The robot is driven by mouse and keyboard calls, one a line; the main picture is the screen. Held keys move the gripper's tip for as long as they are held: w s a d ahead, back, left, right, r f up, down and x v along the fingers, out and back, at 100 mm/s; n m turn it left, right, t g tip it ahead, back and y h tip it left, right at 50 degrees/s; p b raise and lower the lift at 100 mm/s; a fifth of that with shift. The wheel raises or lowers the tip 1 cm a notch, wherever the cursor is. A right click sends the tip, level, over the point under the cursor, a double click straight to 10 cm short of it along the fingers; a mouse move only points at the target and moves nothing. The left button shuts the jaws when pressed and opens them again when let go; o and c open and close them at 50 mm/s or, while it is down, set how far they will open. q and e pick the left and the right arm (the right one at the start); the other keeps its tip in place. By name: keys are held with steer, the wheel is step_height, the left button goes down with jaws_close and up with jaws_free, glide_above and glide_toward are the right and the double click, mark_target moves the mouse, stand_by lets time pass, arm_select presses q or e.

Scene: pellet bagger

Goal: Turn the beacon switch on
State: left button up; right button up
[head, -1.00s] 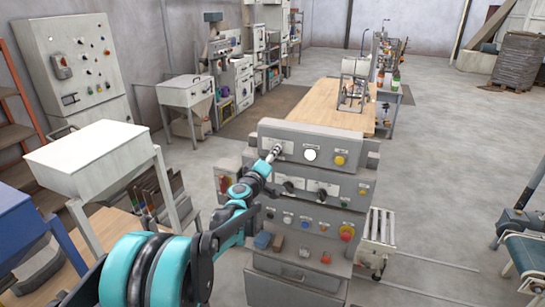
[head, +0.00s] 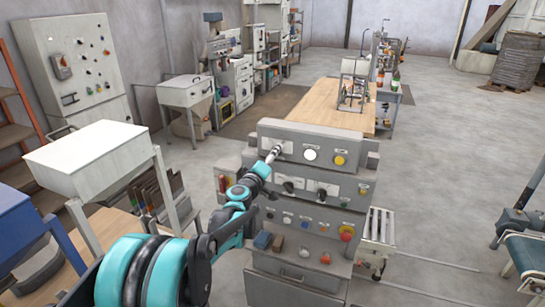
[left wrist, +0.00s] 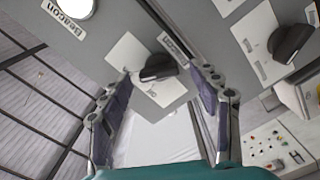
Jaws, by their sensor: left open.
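The beacon switch is a black rotary knob (left wrist: 158,73) on a white plate, with a "Beacon" label beside it in the left wrist view. A white round lamp (left wrist: 75,6), also labelled "Beacon", is at the top left there and shows in the head view (head: 310,155). My left gripper (left wrist: 166,76) is open, with its fingertips on either side of the knob; I cannot tell whether they touch it. In the head view my left gripper (head: 273,154) is at the upper left of the grey control panel (head: 325,139) and mostly hides the knob. My right gripper is not in view.
A second black knob (left wrist: 291,43) is at the right in the left wrist view. The panel has a yellow button (head: 339,160), more knobs, and a red mushroom button (head: 347,230) lower down. A wooden table (head: 320,105) stands behind the panel. Open floor lies to the right.

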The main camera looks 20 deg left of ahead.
arm_select(q)
steer(key=s, duration=1.1)
steer(key=shift+s, duration=0.2)
